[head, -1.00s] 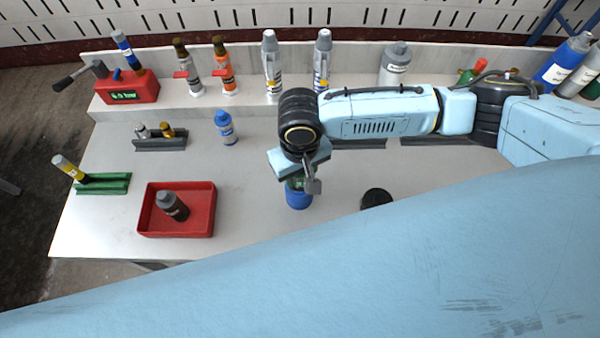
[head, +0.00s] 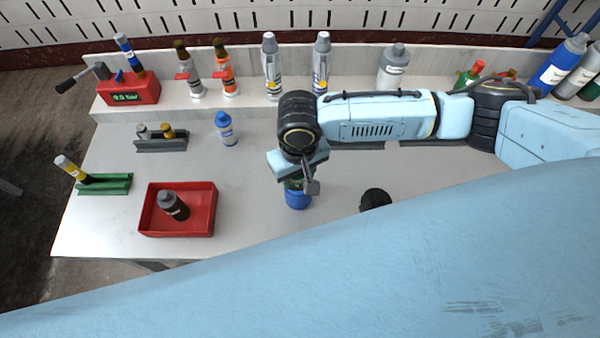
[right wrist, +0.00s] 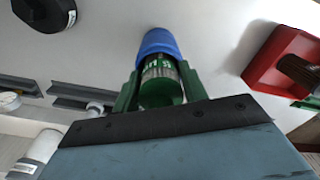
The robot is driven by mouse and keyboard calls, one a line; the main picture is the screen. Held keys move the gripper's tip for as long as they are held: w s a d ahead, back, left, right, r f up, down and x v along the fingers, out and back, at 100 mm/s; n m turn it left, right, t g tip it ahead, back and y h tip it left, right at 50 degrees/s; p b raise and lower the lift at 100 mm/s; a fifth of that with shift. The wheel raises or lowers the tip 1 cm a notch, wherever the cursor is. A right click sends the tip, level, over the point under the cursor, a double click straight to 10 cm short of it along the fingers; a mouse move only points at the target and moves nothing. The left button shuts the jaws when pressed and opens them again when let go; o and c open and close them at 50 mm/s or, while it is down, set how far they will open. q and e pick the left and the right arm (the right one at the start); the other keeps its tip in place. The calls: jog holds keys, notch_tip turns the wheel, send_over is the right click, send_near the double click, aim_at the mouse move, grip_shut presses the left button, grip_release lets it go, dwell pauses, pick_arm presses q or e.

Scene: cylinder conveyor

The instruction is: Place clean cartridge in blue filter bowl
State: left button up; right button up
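The blue filter bowl (head: 298,200) stands upright on the bench below my right gripper (head: 297,184). The clean cartridge, with a green end and a silver printed body, shows in the right wrist view (right wrist: 161,88). Its far end is inside the mouth of the blue bowl (right wrist: 157,42); how deep it sits is hidden. The green fingers of my right gripper (right wrist: 160,85) lie on both sides of the cartridge, close against it, and appear shut on it. In the head view the gripper mostly hides the cartridge. My left gripper is not in view.
A red tray (head: 150,222) with a dark cartridge (head: 174,205) lies to the left. A black round part (head: 375,199) sits to the right of the bowl. A blue-white bottle (head: 226,128), a grey rack (head: 160,146) and a green rack (head: 104,185) stand further left. Several bottles line the back shelf.

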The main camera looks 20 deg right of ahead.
jog(key=shift+s+d+f, duration=0.15)
jog(key=shift+s+f, duration=0.05)
jog(key=shift+f, duration=0.15)
jog(key=r, duration=0.4)
jog(key=r+p, duration=0.1)
jog(key=r, duration=0.6)
jog(key=shift+w+r+p, duration=0.25)
jog(key=shift+r+p, duration=0.1)
jog(key=shift+p, duration=0.05)
jog(key=shift+s+r, duration=0.1)
jog(key=shift+r, duration=0.4)
